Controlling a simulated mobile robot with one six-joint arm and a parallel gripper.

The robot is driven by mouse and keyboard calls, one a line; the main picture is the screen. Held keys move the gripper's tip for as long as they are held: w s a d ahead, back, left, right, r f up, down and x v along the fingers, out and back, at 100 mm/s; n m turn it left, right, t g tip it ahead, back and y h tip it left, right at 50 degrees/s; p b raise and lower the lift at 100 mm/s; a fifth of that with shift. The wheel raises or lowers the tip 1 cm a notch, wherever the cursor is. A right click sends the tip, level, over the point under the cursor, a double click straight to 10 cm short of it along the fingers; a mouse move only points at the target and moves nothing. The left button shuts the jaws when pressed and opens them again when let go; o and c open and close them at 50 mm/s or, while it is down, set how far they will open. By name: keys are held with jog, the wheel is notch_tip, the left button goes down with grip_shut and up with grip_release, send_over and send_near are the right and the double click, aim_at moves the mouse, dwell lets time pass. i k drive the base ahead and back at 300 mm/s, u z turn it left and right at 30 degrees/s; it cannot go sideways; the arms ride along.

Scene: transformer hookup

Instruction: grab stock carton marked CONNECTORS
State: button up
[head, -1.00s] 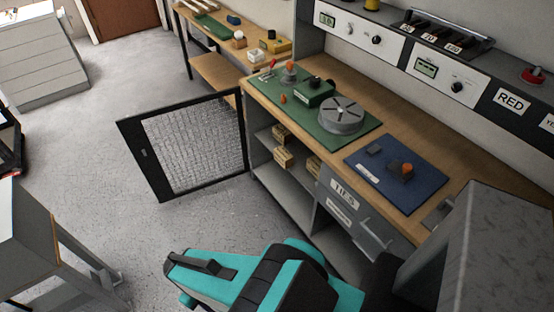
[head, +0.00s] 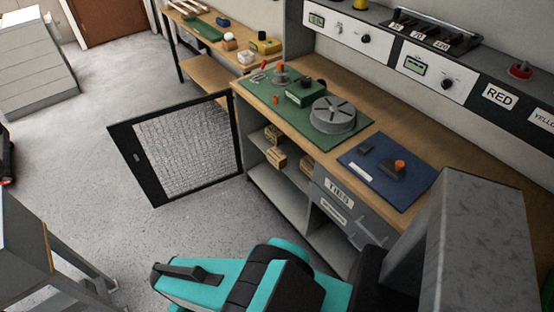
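Several small brown cartons stand on the upper shelf of the open cabinet under the workbench. One carton (head: 273,133) is at the back left, one carton (head: 276,158) is in front of it, and another carton (head: 307,164) is further right, partly hidden by the cabinet edge. Their markings are too small to read, so I cannot tell which is marked CONNECTORS. My teal and black arm crosses the bottom of the head view.
A mesh door (head: 182,148) hangs open, left of the cabinet. The workbench (head: 400,138) carries a green mat (head: 270,95) and a blue mat (head: 415,180). A drawer marked TIES (head: 338,192) is right of the shelves. A grey-legged table (head: 40,260) stands lower left. Floor between is clear.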

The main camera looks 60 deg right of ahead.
aim_at(275, 155)
jog(key=z, duration=0.05)
jog(key=i, duration=0.95)
jog(key=u, duration=0.1)
